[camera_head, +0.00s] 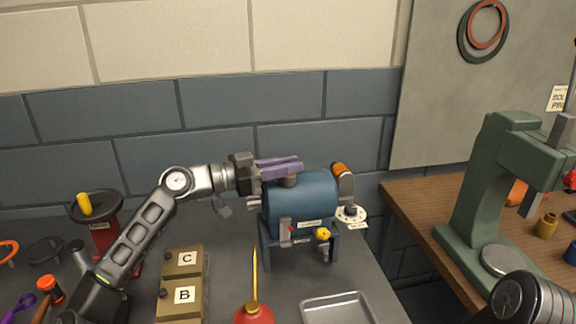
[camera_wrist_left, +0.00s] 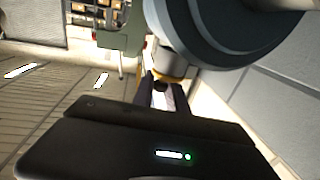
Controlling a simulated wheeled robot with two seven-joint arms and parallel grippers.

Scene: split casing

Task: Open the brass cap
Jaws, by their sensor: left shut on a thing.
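A blue horizontal drum (camera_head: 302,197) stands on a blue frame on the grey bench. A short grey neck (camera_head: 289,182) rises from its top. My left gripper (camera_head: 290,162), with purple fingers, reaches in level from the left above the neck. In the left wrist view the fingers (camera_wrist_left: 162,90) close around the end of the neck, where a brass rim of the cap (camera_wrist_left: 171,77) shows. The fingers are shut on the brass cap and hide most of it. Whether the cap is loose cannot be told. My right gripper is out of view.
Boxes B (camera_head: 184,297) and C (camera_head: 184,260), a red oiler (camera_head: 254,313) and a metal tray (camera_head: 337,305) lie in front. A green press (camera_head: 485,190) stands right.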

